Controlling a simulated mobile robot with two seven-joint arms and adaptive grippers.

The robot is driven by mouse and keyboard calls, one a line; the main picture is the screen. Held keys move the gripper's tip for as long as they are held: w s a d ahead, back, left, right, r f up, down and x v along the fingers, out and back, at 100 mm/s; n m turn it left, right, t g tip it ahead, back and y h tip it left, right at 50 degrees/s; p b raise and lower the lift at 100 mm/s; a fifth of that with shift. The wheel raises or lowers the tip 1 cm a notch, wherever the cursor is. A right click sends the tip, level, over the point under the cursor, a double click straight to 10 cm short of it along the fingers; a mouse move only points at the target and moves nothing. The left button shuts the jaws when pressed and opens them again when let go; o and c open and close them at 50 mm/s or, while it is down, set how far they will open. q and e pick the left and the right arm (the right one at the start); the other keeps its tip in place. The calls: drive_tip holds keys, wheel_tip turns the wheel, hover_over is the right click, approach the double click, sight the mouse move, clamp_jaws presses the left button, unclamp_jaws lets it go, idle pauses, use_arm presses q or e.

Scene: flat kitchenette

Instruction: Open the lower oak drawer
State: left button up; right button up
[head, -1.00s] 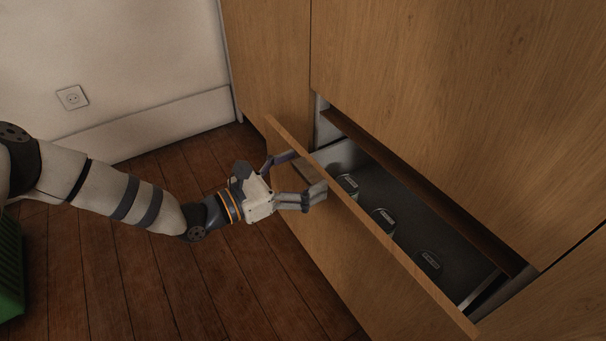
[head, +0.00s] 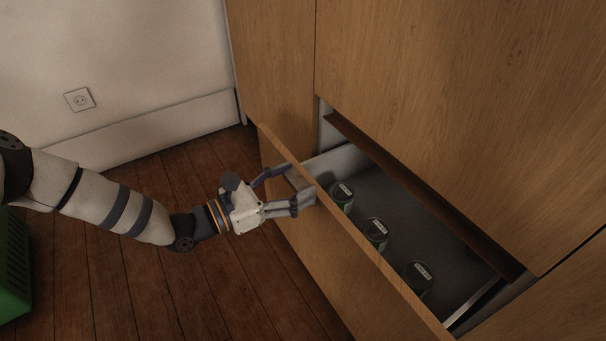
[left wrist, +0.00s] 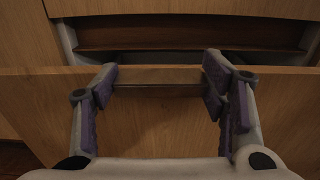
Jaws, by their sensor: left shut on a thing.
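The lower oak drawer (head: 312,249) stands pulled partway out of the oak cabinet front. Its front panel also shows in the left wrist view (left wrist: 160,128), with a bar-shaped handle (left wrist: 158,77) near its top edge. My left gripper (head: 289,191) is shut on the handle, with a finger at each end of the bar in the left wrist view. The handle is mostly hidden by the fingers in the head view. My right gripper is in neither view.
Inside the drawer stand three dark cans with labelled lids, one of them the nearest can (head: 418,278). Cabinet panels (head: 450,110) rise above and beside the drawer. A green crate (head: 14,265) is at the left edge. The wooden floor (head: 130,280) between is clear.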

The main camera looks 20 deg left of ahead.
use_arm(q)
drive_tip(key=p+v, duration=0.2)
drive_tip(key=v, duration=1.8)
drive_tip(key=shift+p, duration=0.3)
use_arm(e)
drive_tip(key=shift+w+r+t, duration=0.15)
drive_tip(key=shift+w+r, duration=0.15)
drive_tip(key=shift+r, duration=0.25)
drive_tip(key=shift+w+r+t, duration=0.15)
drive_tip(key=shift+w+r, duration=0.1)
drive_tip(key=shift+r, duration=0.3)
use_arm(q)
drive_tip(key=shift+s+f, duration=0.1)
drive_tip(key=shift+f, duration=0.05)
drive_tip(key=o, duration=1.7)
drive_tip(key=v, duration=1.2)
